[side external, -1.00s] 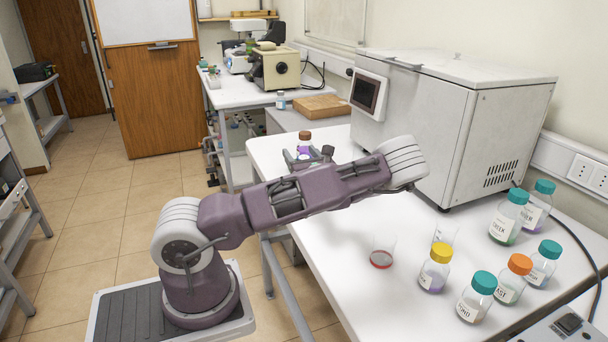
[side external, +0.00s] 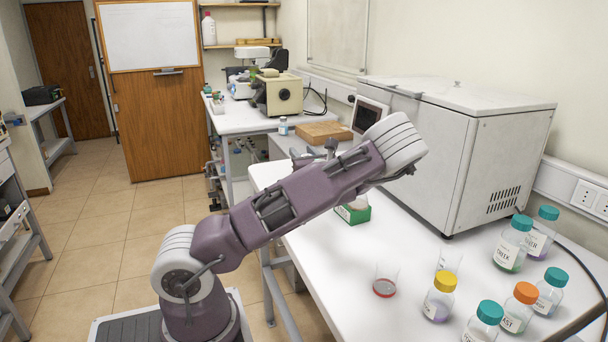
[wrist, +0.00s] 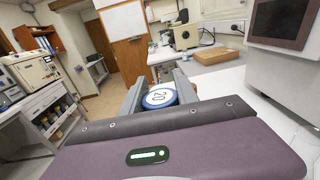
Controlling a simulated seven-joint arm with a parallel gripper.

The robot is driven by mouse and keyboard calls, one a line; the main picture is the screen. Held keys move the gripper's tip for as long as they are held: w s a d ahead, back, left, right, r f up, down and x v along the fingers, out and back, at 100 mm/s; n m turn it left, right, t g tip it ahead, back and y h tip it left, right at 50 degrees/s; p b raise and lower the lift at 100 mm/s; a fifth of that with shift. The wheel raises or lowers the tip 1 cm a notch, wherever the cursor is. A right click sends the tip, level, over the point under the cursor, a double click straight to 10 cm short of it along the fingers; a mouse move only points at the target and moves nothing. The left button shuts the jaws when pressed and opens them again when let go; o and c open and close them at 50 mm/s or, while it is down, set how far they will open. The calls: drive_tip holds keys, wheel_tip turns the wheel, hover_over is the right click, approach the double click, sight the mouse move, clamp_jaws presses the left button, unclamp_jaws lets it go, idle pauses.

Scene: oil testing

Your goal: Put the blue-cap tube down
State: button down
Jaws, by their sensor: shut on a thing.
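My gripper (wrist: 160,82) is shut on the blue-cap tube (wrist: 160,98). In the wrist view its round blue cap, with a white top marked 20, sits between the two grey fingers. The tube's body below the cap is hidden. In the side external view a little of my gripper (side external: 318,152) shows above and behind my arm, over the far left part of the white table (side external: 340,275). The tube cannot be made out there, so I cannot tell its height over the table.
A green box (side external: 353,214) stands on the table, partly behind my arm. A glass beaker (side external: 386,279) with red liquid is near the middle. Several capped bottles (side external: 439,298) crowd the right side. A large white machine (side external: 455,150) stands at the back. Bare table lies around the beaker.

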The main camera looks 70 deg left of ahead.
drive_tip(key=w+d+r+m+t+h, duration=0.1)
drive_tip(key=w+d+m+t+h, duration=0.2)
drive_tip(key=w+d, duration=0.5)
drive_tip(key=w+d+r+m+t, duration=0.1)
drive_tip(key=w+d+m+t, duration=0.2)
drive_tip(key=w+d+t, duration=0.5)
wheel_tip(320, 180, down, 10)
drive_tip(key=s+d+g, duration=0.2)
drive_tip(key=shift+s+d, duration=0.25)
drive_tip(key=shift+f, duration=0.1)
drive_tip(key=c, duration=0.9)
unclamp_jaws()
drive_tip(key=shift+f, duration=0.1)
